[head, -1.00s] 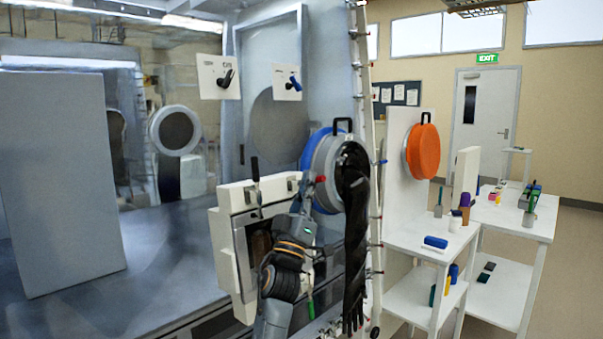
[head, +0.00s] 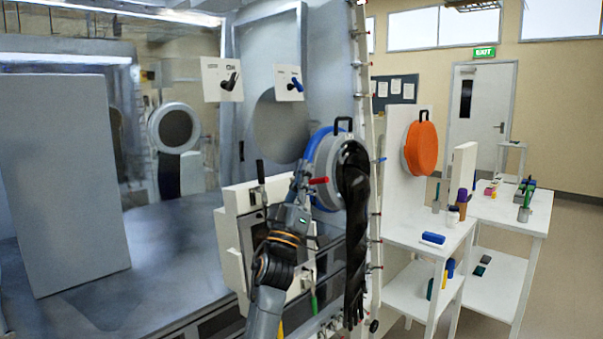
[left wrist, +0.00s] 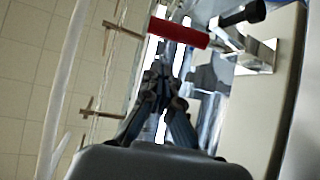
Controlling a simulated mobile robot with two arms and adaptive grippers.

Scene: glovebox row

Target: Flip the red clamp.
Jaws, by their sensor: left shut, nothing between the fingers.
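The red clamp (head: 319,181) shows as a short red handle at the left edge of the round glove port (head: 326,160), in front of its pale rim. It also shows in the left wrist view as a red cylinder (left wrist: 180,33) beside a bright metal bracket (left wrist: 256,55). My left gripper (head: 301,184) is just left of and close to the red handle. In the left wrist view its dark fingers (left wrist: 168,62) are shut and empty, pointing up towards the handle. Whether they touch it I cannot tell. My right gripper is not in view.
A black glove (head: 356,225) hangs from the port. A white box with a door (head: 235,230) stands behind my left forearm. A white table (head: 455,237) with small items and an orange round cover (head: 421,149) are at the right. Floor is free at far right.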

